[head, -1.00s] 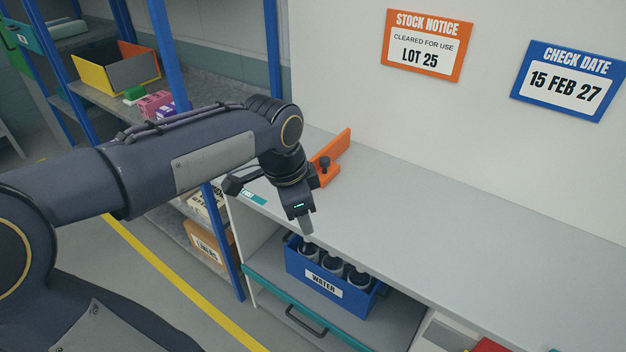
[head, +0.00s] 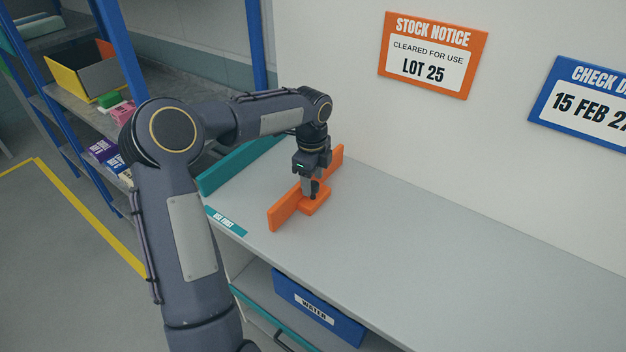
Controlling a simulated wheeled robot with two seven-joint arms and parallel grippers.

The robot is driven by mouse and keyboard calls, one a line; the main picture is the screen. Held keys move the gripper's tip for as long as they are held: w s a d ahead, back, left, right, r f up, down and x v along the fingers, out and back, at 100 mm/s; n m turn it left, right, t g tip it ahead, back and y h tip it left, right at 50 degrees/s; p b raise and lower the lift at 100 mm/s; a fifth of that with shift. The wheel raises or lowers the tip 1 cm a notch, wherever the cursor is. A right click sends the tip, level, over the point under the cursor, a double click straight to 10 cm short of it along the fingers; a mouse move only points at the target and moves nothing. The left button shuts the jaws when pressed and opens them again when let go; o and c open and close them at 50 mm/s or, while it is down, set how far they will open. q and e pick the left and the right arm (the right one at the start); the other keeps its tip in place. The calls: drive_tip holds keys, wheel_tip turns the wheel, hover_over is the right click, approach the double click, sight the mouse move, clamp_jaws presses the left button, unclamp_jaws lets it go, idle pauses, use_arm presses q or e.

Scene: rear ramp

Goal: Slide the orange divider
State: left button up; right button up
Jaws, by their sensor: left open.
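The orange divider (head: 285,211) stands upright on the grey shelf top (head: 400,227), near its left end. It has a flat orange foot on its right side; the dark knob seen there earlier is mostly hidden by my gripper. My left gripper (head: 314,190) points down over the foot, at the knob, with its jaws open. I cannot tell whether the fingers touch the knob. My right gripper is not in view.
A teal panel (head: 238,166) stands at the shelf's left end, left of the divider. A "USE FIRST" label (head: 226,221) is on the front edge. A blue WATER bin (head: 318,309) sits below. The shelf top right of the divider is clear.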

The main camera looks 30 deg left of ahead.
use_arm(q)
drive_tip(key=shift+f, duration=0.55)
clamp_jaws()
drive_tip(key=s+d, duration=0.1)
drive_tip(key=d, duration=1)
drive_tip(key=s+d, duration=0.1)
drive_tip(key=d, duration=2.2)
drive_tip(key=shift+s+d, duration=0.1)
drive_tip(key=shift+s, duration=0.3)
unclamp_jaws()
drive_tip(key=shift+r, duration=0.1)
